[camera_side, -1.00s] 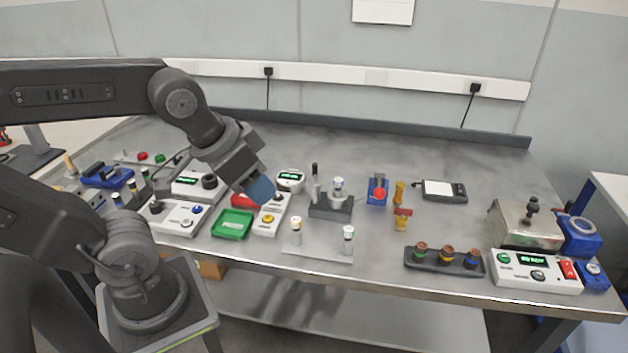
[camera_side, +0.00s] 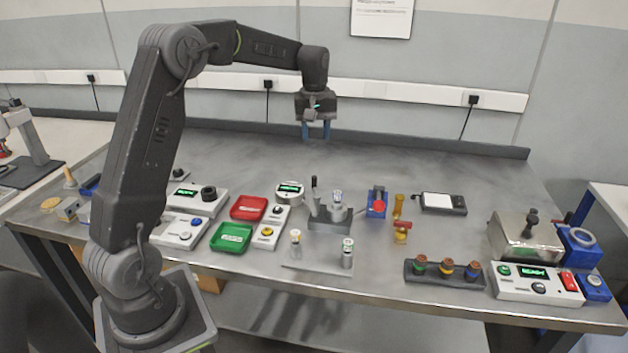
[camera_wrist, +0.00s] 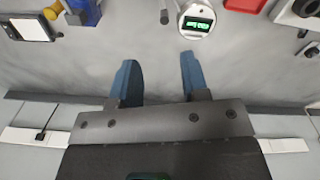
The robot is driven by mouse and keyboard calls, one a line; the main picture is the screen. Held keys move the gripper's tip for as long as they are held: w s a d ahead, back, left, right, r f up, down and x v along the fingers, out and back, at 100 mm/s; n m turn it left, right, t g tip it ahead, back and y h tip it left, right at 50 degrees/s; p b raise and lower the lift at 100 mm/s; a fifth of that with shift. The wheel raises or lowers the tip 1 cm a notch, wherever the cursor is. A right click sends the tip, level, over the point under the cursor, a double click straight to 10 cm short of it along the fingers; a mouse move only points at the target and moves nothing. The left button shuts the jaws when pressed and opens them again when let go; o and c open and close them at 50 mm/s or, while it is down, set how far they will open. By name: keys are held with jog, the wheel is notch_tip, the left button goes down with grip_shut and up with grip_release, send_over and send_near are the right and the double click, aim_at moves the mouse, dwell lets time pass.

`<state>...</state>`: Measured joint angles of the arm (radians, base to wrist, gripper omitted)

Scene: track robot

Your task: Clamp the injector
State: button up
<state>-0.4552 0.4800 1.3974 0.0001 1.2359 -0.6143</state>
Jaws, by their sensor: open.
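A grey clamp fixture (camera_side: 330,222) stands near the middle of the bench with a dark upright lever (camera_side: 314,188). A silver piece with a light top (camera_side: 337,203), which looks like the injector, stands upright in the fixture. I cannot tell whether the clamp grips it. My gripper (camera_side: 316,134) points down, high above the back of the bench and behind the fixture. Its blue fingers (camera_wrist: 158,74) are apart with nothing between them.
A round display gauge (camera_side: 290,190) stands left of the fixture, beside red (camera_side: 248,208) and green (camera_side: 232,237) trays. A blue device with a red knob (camera_side: 377,203) and brass parts (camera_side: 401,230) stand right. A plate with two small vials (camera_side: 318,258) lies in front. The bench's back is clear.

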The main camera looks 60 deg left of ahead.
aim_at(314, 179)
jog(key=shift+n, duration=0.4)
jog(key=f, duration=0.5)
jog(key=a+f, duration=0.1)
jog(key=f, duration=0.4)
jog(key=a+f, duration=0.1)
jog(key=f, duration=0.4)
jog(key=shift+w+f, duration=0.25)
jog(key=shift+w, duration=0.15)
grip_shut()
